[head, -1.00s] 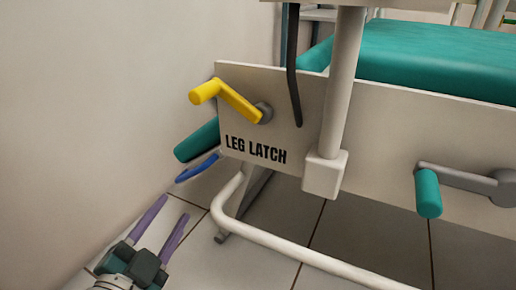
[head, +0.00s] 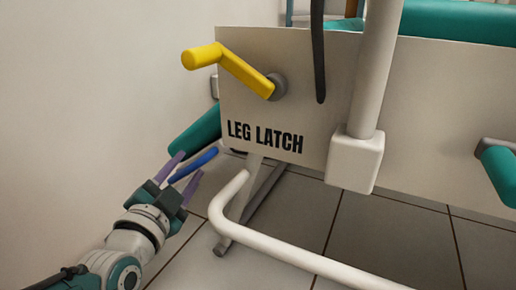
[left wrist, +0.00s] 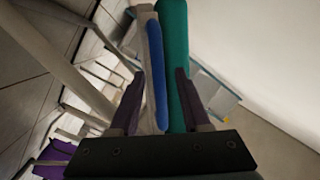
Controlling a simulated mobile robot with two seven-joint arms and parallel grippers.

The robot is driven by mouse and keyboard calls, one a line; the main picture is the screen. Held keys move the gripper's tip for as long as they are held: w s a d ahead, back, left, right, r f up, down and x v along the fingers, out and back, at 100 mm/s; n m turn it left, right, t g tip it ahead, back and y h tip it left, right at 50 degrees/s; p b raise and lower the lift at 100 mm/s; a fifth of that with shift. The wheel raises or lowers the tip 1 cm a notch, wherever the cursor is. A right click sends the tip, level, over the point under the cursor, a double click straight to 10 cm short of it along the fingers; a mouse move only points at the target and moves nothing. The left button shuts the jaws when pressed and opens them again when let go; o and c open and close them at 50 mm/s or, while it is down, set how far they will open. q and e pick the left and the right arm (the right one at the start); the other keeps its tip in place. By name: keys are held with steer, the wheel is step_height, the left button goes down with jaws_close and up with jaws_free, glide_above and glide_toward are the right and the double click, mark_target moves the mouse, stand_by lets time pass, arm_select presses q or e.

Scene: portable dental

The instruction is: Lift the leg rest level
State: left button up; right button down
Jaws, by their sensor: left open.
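The leg rest is a teal pad (head: 197,136) hanging steeply down beyond the left end of the panel, by the wall. It also shows in the left wrist view (left wrist: 173,40). A blue handle bar (head: 196,164) runs along its edge and also shows in the wrist view (left wrist: 155,75). My left gripper (head: 188,167) is open, its purple fingers on either side of the blue bar's lower end; contact cannot be told. In the wrist view the bar and part of the pad appear between the fingers (left wrist: 159,78). My right gripper is not in view.
A yellow crank lever (head: 240,72) sits on the panel marked LEG LATCH (head: 265,137). A teal-gripped lever (head: 498,172) is at the right. A white tube frame (head: 300,262) stands low in front. The wall (head: 90,110) is close on the left.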

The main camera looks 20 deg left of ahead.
arm_select(q)
steer(key=shift+s+d, duration=0.15)
steer(key=shift+s, duration=0.05)
steer(key=shift+w, duration=0.15)
steer(key=c, duration=0.4)
jaws_close()
steer(key=shift+r, duration=0.1)
stand_by(0.6)
